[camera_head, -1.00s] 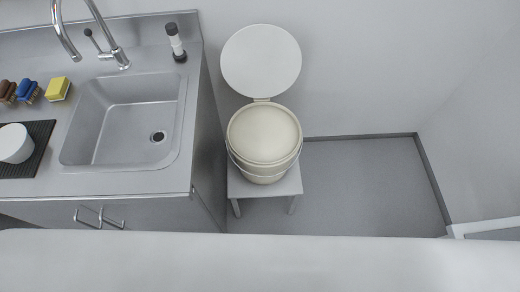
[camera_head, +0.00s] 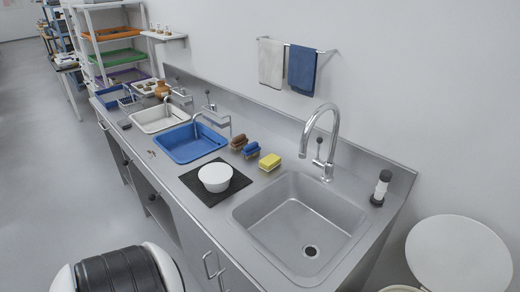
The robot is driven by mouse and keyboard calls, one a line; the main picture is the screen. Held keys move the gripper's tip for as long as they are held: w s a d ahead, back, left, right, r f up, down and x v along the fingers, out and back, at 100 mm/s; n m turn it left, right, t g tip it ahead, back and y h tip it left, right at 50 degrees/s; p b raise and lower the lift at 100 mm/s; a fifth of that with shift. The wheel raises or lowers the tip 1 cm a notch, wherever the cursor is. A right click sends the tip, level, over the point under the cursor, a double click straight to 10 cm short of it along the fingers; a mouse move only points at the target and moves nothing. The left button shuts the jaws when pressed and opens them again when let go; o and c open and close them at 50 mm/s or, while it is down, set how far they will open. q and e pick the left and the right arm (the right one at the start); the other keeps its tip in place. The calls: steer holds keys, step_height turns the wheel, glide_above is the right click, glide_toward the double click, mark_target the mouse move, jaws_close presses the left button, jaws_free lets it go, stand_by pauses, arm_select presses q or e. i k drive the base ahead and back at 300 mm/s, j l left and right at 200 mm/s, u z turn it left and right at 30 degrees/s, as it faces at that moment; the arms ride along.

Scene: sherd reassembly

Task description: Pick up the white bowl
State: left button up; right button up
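The white bowl (camera_head: 215,178) sits on a black mat (camera_head: 231,190) on the steel counter, to the left of the large sink. It is near the middle of the head view and nothing covers it. Neither of my grippers shows in the view.
A large steel sink (camera_head: 300,228) is right of the bowl. Two brushes (camera_head: 239,142) and a yellow sponge (camera_head: 270,162) lie behind it. A blue basin (camera_head: 190,143) is to the left. A tall faucet (camera_head: 322,140) rises behind the sink. Open floor (camera_head: 50,165) lies along the counter's front.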

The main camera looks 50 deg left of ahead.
mark_target(216, 177)
steer(key=u, duration=2)
